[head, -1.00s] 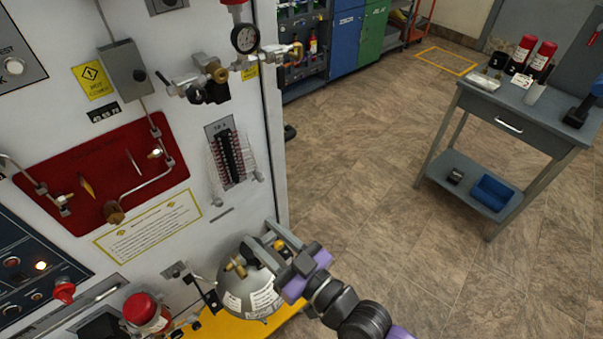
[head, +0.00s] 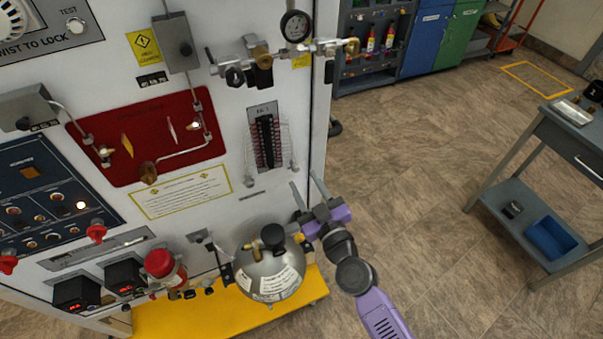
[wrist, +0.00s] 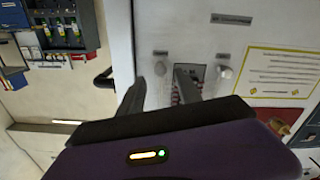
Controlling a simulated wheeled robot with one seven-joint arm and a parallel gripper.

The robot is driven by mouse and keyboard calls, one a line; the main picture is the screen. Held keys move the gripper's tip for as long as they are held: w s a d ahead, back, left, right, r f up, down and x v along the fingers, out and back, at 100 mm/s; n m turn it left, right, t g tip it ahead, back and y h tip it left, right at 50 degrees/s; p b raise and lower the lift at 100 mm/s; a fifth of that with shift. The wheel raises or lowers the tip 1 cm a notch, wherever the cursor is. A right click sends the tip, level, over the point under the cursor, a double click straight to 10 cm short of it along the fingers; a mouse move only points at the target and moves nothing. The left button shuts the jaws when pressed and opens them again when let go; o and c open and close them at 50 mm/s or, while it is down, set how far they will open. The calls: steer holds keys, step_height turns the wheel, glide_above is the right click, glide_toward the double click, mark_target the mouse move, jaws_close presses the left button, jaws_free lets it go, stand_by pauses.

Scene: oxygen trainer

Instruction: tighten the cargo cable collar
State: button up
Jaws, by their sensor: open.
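I cannot pick out the cargo cable collar with certainty in either view. My gripper (head: 306,183) is open and empty, with its fingers pointing up beside the lower right edge of the white panel (head: 225,100). It is to the right of and above the round grey tank (head: 270,278), and below a black upright strip with red rows (head: 266,142). In the wrist view my gripper (wrist: 160,77) shows two spread fingers in front of the panel's lower part. The right finger partly covers the red-rowed strip (wrist: 187,92). Nothing is between the fingers.
A yellow platform (head: 190,315) lies under the tank. A red-capped cylinder (head: 160,264) stands left of it. Brass valves and pipes (head: 258,58) stick out of the panel's top. A grey cart (head: 510,190) stands at right, with clear floor between.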

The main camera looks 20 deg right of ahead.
mark_target(297, 170)
steer(key=shift+w, duration=1.8)
steer(key=shift+a, duration=0.1)
jaws_close()
